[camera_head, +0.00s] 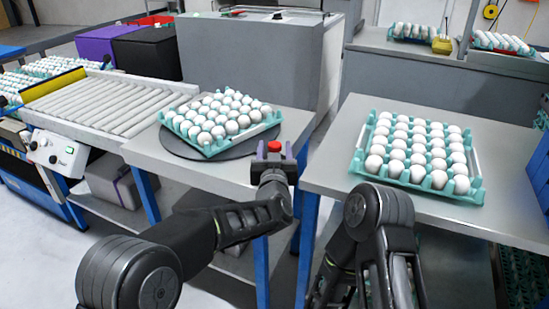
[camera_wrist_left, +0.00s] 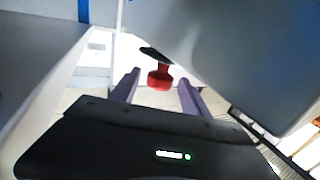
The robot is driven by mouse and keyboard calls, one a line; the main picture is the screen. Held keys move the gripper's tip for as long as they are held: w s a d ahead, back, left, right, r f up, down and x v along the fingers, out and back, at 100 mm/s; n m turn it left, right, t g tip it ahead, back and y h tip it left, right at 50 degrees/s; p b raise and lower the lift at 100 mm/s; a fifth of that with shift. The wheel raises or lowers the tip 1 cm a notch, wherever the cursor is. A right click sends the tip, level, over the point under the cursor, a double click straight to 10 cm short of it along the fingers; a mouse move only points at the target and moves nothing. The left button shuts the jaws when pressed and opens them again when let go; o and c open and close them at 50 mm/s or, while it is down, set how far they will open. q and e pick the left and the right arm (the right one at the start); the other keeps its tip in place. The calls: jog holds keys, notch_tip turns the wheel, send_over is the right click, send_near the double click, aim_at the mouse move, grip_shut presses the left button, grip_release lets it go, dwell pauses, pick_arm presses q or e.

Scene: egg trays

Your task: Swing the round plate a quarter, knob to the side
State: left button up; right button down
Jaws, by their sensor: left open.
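The round dark plate (camera_head: 174,146) lies on the left grey table, with a teal tray (camera_head: 206,150) full of white eggs on top of it. A red knob (camera_head: 274,146) is at the plate's near right edge. My left gripper (camera_head: 273,154) is at the knob, its fingers apart. In the left wrist view the red knob (camera_wrist_left: 159,78) is between the two open purple fingers (camera_wrist_left: 158,92), with a visible gap on each side. My right arm shows at the lower right in the head view, but its gripper is not visible.
A second teal egg tray (camera_head: 475,190) sits on the right grey table (camera_head: 325,165), across a narrow gap. A roller conveyor (camera_head: 105,100) stands to the left of the plate. A large grey machine (camera_head: 250,60) stands behind it.

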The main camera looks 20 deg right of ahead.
pick_arm(q)
jog(key=v, duration=0.6)
jog(key=shift+s, duration=0.15)
